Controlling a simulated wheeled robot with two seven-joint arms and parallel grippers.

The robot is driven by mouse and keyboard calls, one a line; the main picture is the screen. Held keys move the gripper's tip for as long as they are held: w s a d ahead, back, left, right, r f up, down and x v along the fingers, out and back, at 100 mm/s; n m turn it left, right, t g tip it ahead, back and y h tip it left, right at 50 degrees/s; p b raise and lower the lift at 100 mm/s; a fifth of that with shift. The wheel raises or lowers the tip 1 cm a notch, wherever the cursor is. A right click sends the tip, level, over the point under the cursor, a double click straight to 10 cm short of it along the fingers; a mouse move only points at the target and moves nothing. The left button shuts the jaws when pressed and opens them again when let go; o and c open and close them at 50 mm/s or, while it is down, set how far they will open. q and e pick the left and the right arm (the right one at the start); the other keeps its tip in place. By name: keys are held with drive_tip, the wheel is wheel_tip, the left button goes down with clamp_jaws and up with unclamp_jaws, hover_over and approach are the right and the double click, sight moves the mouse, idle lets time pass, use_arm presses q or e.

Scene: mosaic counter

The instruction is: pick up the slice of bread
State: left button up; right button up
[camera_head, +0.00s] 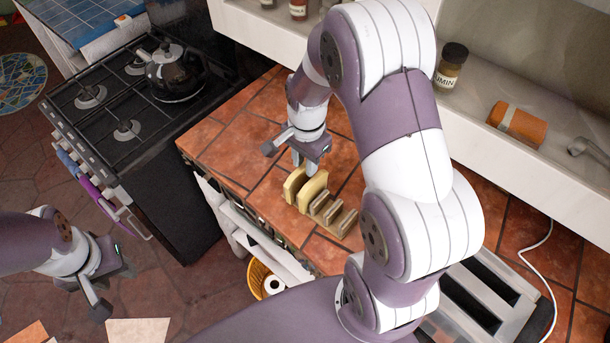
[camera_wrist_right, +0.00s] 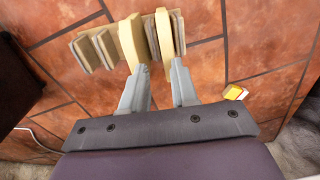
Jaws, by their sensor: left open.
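Two pale yellow slices of bread, one at the left end (camera_head: 295,184) and one beside it (camera_head: 313,190), stand upright in a brown slotted rack (camera_head: 347,222) on the tiled counter. My right gripper (camera_head: 297,163) is just above the slices, pointing down. In the right wrist view, its fingers (camera_wrist_right: 160,66) are apart, with one slice (camera_wrist_right: 164,35) ahead of the gap between the tips and the other slice (camera_wrist_right: 132,42) ahead of the left finger. I cannot tell whether they touch. My left gripper (camera_head: 112,289) is open and empty, over the floor at lower left.
A black stove with a kettle (camera_head: 172,75) stands left of the counter (camera_head: 225,150). A shelf with jars (camera_head: 451,66) and an orange-brown jar lying down (camera_head: 517,124) runs along the back. A yellow basket (camera_head: 257,278) is below the counter edge. A toaster-like appliance (camera_head: 490,290) is at right.

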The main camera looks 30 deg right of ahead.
sight(299, 170)
drive_tip(key=f, duration=0.1)
drive_tip(key=a+f+p, duration=0.1)
drive_tip(key=f, duration=0.1)
drive_tip(key=w+f, duration=0.1)
drive_tip(key=f, duration=0.1)
drive_tip(key=shift+a+f, duration=0.25)
drive_tip(key=shift+a, duration=0.1)
drive_tip(key=shift+s+d+f, duration=0.1)
drive_tip(key=shift+d+f, duration=0.1)
drive_tip(key=shift+d, duration=0.3)
drive_tip(key=shift+a, duration=0.15)
drive_tip(key=c, duration=0.4)
drive_tip(key=shift+a, duration=0.2)
use_arm(q)
drive_tip(key=shift+w+a+r, duration=0.45)
drive_tip(key=shift+w+a, duration=0.2)
drive_tip(key=shift+a, duration=0.1)
